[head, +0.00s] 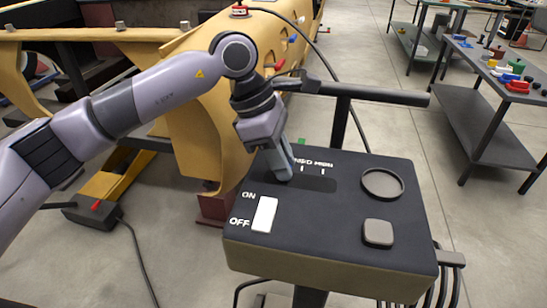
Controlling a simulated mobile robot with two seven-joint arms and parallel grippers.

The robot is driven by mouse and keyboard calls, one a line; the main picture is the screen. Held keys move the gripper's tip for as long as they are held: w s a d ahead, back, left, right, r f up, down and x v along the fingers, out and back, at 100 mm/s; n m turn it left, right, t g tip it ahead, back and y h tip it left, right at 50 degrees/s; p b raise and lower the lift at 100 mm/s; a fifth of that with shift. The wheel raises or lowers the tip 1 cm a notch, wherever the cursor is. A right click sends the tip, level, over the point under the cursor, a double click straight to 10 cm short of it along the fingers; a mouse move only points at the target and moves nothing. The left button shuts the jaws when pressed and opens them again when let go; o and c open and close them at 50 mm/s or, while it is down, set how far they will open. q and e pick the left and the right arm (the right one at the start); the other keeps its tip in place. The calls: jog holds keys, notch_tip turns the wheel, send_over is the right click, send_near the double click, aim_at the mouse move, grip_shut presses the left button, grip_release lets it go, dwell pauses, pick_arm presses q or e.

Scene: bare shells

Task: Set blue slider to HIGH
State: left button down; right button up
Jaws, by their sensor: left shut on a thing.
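A dark control box (330,222) stands in the lower middle of the head view. A dark slider slot (318,184) runs across the upper part of its top face, with small white tick marks and lettering (320,163) behind it, too small to read surely. My left gripper (281,175) reaches down onto the left end of this slot and is shut there on the slider. The fingers hide the blue slider knob, so its colour does not show. My right gripper is out of view.
The box also carries a white ON/OFF rocker switch (265,214), a round grey knob (382,184) and a square grey button (377,233). A dark horizontal bar (370,95) stands behind the box. A yellow shell (205,120) is close behind my left arm. Grey tables stand far right.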

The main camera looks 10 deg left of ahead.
pick_arm(q)
jog(key=d, duration=0.6)
jog(key=shift+d, duration=0.25)
jog(key=shift+d+b, duration=0.2)
jog(key=shift+b, duration=0.1)
jog(key=c, duration=1)
grip_release()
jog(key=shift+d, duration=0.2)
jog(key=shift+a, duration=0.1)
